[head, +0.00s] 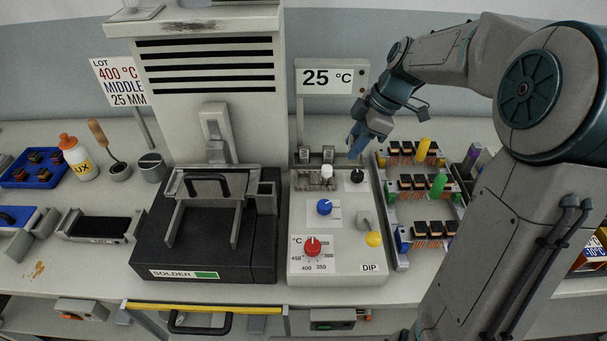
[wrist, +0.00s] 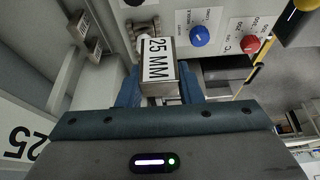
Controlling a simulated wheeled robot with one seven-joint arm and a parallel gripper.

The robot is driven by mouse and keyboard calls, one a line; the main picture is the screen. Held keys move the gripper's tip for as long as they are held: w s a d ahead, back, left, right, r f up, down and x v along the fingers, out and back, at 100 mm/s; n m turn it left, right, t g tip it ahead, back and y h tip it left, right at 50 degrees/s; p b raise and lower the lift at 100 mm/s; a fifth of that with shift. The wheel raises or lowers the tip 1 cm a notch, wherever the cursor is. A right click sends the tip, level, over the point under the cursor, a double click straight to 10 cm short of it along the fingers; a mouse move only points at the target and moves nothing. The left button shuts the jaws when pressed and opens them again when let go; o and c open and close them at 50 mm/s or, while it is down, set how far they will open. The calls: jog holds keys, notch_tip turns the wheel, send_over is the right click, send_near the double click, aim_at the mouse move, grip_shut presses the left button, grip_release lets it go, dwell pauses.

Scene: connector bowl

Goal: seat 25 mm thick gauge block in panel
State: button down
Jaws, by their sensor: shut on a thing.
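My gripper (wrist: 158,88) is shut on a metal gauge block (wrist: 158,58) with a white label reading 25 MM. The block sits between the two blue fingers in the wrist view. In the head view my gripper (head: 360,146) is above the back edge of the grey control panel (head: 340,262); the block cannot be made out there. The panel also shows in the wrist view (wrist: 178,18), just beyond the block. A metal fitting (head: 312,181) lies at the panel's upper left; whether it holds an opening is too small to tell.
The panel bears a white knob (head: 327,170), black knob (head: 357,176), blue knob (head: 324,207), red dial (head: 312,246) and yellow button (head: 373,239). Another labelled block (wrist: 84,27) stands behind it. The solder unit (head: 258,240) is left, connector racks (head: 401,263) right.

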jog(key=p, duration=0.1)
send_over(297, 179)
jog(key=d, duration=0.2)
jog(key=f, duration=0.7)
jog(key=shift+w+a, duration=0.2)
jog(key=shift+w, duration=0.05)
jog(key=shift+f+p, duration=0.5)
jog(key=shift+f, duration=1.4)
jog(key=shift+f, duration=0.15)
jog(key=c, duration=1)
grip_release()
jog(key=b+v, duration=0.1)
jog(key=v, duration=1.1)
jog(key=s+d+m+t+h, duration=0.1)
jog(key=s+d+m, duration=0.2)
jog(key=s+m, duration=0.3)
jog(key=s+d+m+t+h, duration=0.1)
jog(key=s+d+m, duration=0.3)
jog(key=s, duration=0.6)
jog(key=s+d+r+m+t+h, duration=0.1)
jog(key=s+d+m+h, duration=0.1)
jog(key=s+m, duration=0.5)
jog(key=shift+s+d+r+m+h, duration=0.15)
jog(key=shift+s+d+m+h, duration=0.2)
jog(key=shift+s+d, duration=0.45)
